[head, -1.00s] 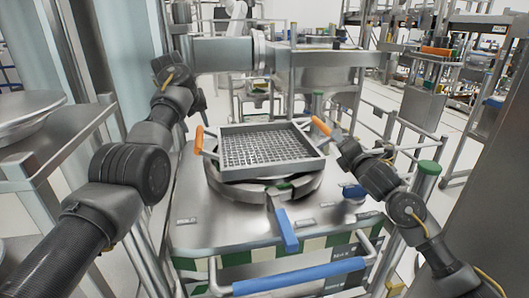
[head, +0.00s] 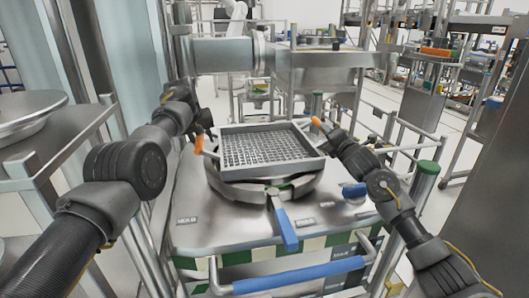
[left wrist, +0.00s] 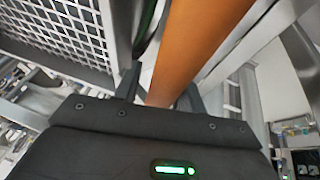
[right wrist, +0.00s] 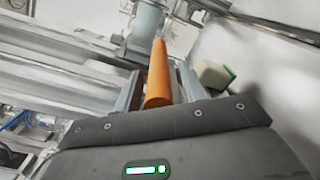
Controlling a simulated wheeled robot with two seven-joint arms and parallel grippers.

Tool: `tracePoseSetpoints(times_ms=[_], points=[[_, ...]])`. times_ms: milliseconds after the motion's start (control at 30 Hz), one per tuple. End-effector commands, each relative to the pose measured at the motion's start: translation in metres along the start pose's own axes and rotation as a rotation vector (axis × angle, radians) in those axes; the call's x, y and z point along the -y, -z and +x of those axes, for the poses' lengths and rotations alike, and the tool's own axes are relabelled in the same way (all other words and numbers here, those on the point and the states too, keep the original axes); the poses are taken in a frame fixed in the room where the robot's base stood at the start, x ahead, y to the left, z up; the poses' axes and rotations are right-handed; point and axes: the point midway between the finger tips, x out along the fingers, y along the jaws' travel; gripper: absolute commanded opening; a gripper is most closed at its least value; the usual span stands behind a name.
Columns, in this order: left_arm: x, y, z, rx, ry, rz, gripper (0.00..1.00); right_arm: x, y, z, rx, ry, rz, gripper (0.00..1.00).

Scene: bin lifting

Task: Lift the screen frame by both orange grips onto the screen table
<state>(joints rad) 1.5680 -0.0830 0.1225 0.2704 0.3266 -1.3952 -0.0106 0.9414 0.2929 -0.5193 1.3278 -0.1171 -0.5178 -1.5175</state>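The screen frame (head: 262,163) is a square grey metal frame with a mesh, with an orange grip on each side. It sits on a round metal ring (head: 243,190) on a steel station (head: 225,233). The left orange grip (head: 199,143) lies between the fingers of my left gripper (left wrist: 158,92), which show gaps beside it. The right orange grip (right wrist: 158,75) lies between the fingers of my right gripper (right wrist: 158,92), with narrow gaps beside it. Both grippers look open around the grips. I cannot tell which surface is the screen table.
A blue lever (head: 285,228) sticks out from the ring, and a blue handrail (head: 300,276) runs along the station's front. A green-capped post (head: 425,190) stands at the right. A steel rack with a round pan (head: 28,115) is at the left.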

Motion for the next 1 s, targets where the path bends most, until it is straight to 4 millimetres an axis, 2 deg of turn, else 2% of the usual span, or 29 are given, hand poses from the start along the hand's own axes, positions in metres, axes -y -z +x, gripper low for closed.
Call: tracePoseSetpoints(times_ms=[33,300,1000], points=[[0.0002,0.0000,0.0000,0.000,0.000,0.000,0.34,0.0001,0.0000,-0.0001,0.000,0.000,0.000,0.34],[0.0003,0.0000,-0.0001,0.000,0.001,0.000,0.00,0.0002,0.0000,-0.0002,0.000,0.000,0.000,0.00],[0.0005,0.0001,-0.0002,0.000,0.001,-0.001,0.00,0.0007,0.0000,-0.0003,0.000,0.001,0.000,0.00]])
